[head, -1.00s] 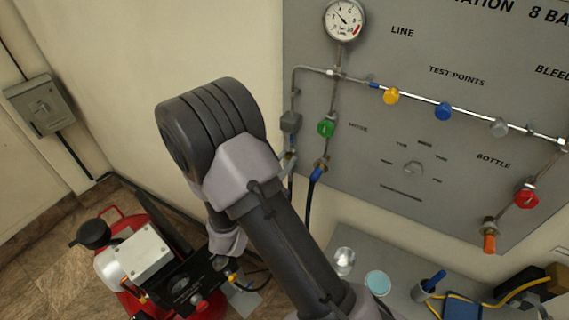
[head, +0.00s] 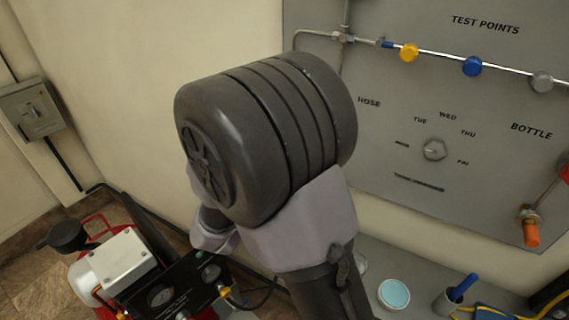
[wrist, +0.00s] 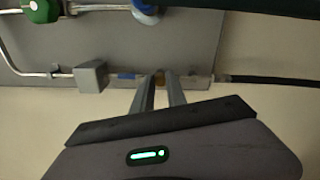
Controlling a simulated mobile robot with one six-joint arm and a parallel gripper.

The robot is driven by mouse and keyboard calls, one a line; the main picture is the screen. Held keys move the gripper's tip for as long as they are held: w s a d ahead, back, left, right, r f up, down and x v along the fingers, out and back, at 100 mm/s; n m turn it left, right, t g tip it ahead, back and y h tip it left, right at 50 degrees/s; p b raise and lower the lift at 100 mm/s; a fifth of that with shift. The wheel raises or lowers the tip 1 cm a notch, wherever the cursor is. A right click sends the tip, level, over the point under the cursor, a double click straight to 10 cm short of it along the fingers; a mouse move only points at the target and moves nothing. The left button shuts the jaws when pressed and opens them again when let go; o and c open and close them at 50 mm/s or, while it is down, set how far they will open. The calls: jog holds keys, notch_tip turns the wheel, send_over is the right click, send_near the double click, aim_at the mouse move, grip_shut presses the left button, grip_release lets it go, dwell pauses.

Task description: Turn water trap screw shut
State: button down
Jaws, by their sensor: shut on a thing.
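The water trap, a grey block (wrist: 91,76) on a thin pipe, shows left of centre in the wrist view. Along the same line to its right, my gripper's (wrist: 159,82) two grey fingers are shut on a small brass-coloured piece, the water trap screw (wrist: 160,98). Most of the screw is hidden between the fingers, and how far it is turned cannot be seen. In the head view my large dark arm joint covers the gripper, the trap and the screw.
In the wrist view a green knob (wrist: 41,9) and a blue knob (wrist: 146,9) lie above, and a black hose (wrist: 270,79) runs right. The head view shows the grey panel (head: 400,100), a red machine (head: 105,275) at lower left and a blue-topped round dish (head: 394,294).

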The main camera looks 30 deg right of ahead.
jog(key=shift+m+b, duration=1.8)
jog(key=shift+m, duration=4.1)
jog(key=c, duration=1.3)
grip_release()
jog(key=shift+c, duration=0.2)
